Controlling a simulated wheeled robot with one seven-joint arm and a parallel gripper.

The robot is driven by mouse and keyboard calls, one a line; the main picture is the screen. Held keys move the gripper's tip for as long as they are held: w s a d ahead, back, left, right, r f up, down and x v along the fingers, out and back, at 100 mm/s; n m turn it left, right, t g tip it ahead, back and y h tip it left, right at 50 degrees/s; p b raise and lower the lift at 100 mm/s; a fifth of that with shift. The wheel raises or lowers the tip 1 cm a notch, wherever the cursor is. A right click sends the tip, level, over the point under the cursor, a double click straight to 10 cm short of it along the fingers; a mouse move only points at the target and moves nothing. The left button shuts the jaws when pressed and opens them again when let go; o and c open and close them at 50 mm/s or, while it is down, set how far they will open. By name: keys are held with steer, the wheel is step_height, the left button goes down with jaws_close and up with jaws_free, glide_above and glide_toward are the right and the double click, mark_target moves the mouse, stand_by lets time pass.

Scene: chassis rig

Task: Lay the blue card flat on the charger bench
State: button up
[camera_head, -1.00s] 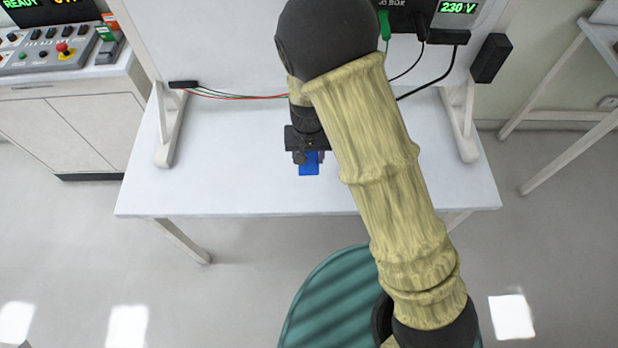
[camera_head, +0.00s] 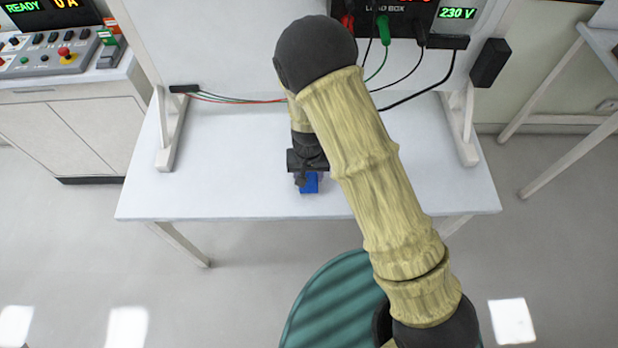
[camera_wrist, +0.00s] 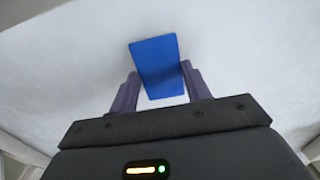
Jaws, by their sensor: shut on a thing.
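The blue card (camera_head: 309,183) is at my gripper (camera_head: 307,181), over the front middle of the white charger bench (camera_head: 240,200). In the wrist view the card (camera_wrist: 158,66) sits between the two fingers of my gripper (camera_wrist: 160,84), slightly tilted in the picture. My gripper is shut on the card. White bench top fills the background behind the card. I cannot tell whether the card's lower edge touches the bench.
A white panel on two feet stands at the back of the bench, with a load box (camera_head: 400,20) and hanging cables. Red and green wires (camera_head: 235,98) run along its lower edge. Bare bench top lies left and right of the gripper. A control cabinet (camera_head: 65,110) stands at left.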

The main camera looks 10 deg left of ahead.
steer(key=shift+w+f, duration=0.1)
steer(key=shift+f, duration=1.15)
steer(key=shift+f, duration=0.1)
steer(key=o, duration=1)
steer(key=shift+o, duration=0.2)
step_height(320, 180, up, 12)
